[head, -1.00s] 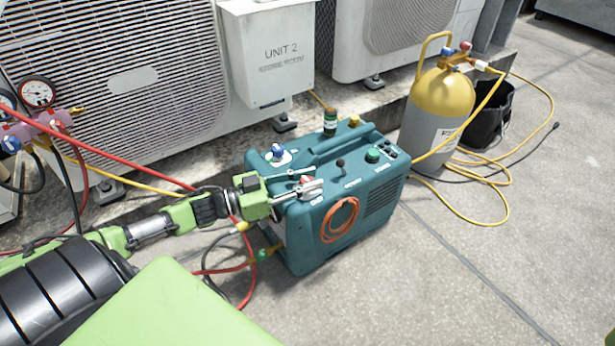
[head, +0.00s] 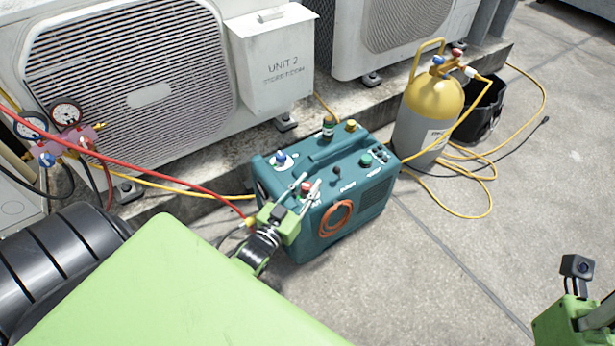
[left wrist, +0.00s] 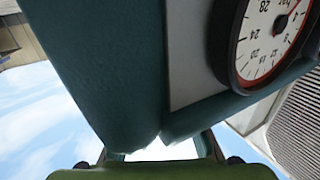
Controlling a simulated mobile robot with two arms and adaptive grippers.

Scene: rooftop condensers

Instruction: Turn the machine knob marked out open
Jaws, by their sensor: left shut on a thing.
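The teal machine (head: 345,215) stands on the concrete, with several knobs on top. My left gripper (head: 305,182) comes in from its lower-left corner, its two fingers on either side of a red knob (head: 305,188) and shut on it. I cannot read the label beside this knob. A blue knob (head: 281,158) sits behind it on a white plate. In the left wrist view, a round red-rimmed gauge (left wrist: 268,40) shows beside the teal housing (left wrist: 100,60); the knob is hidden there. Part of my right gripper (head: 572,315) shows at lower right, its fingertips not visible.
A yellow-topped grey cylinder (head: 420,125) with yellow hoses stands at the right, before a black bucket (head: 484,112). A gauge manifold (head: 65,142) with a red hose (head: 150,172) is at the left. Condenser units line the back. Concrete at the right is mostly clear.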

